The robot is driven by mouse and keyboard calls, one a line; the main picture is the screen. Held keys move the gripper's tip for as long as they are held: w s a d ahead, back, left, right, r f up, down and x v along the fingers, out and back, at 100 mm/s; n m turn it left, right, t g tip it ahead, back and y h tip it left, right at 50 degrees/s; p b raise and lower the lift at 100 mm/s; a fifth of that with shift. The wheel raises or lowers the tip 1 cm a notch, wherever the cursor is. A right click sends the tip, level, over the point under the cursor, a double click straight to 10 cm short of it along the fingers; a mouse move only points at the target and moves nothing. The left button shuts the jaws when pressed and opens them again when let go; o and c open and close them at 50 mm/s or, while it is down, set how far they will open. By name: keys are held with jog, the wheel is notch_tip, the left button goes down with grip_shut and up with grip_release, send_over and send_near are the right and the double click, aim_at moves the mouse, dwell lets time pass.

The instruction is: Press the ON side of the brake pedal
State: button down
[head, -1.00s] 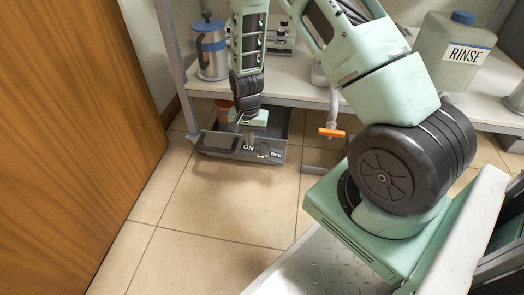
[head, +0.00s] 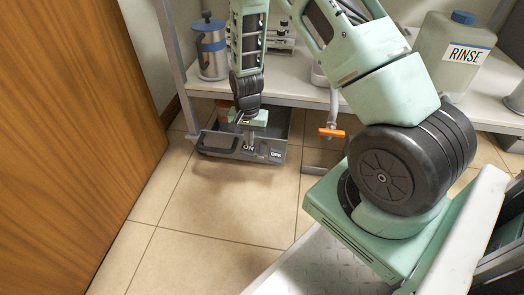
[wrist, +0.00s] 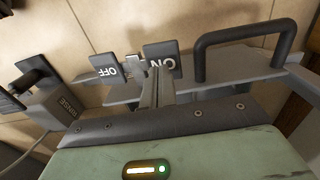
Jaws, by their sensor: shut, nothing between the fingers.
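The brake pedal unit (head: 215,152) is a grey tray-like base on the floor under the bench. Its dark ON plate (head: 248,147) is left of the OFF plate (head: 275,155) in the head view. In the wrist view, upside down, the ON plate (wrist: 167,52) is right of the OFF plate (wrist: 102,68). My gripper (wrist: 154,80) is shut and empty, its narrow fingers reaching to the lower left edge of the ON plate in that view. In the head view my gripper (head: 242,126) hangs just above the plates. I cannot tell whether the fingertips touch the ON plate.
A black handle bar (wrist: 245,46) stands beside the ON plate. An orange-handled valve (head: 332,133) hangs right of the unit. The bench shelf (head: 290,73) is above, with a RINSE bottle (head: 450,50). A wooden door (head: 70,130) is at left; the tiled floor in front is clear.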

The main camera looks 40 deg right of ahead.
jog(key=shift+f+b, duration=0.55)
jog(key=shift+f, duration=0.75)
dwell(0.5)
notch_tip(320, 180, up, 7)
jog(key=p, duration=0.7)
jog(key=shift+r, duration=0.15)
dwell(0.5)
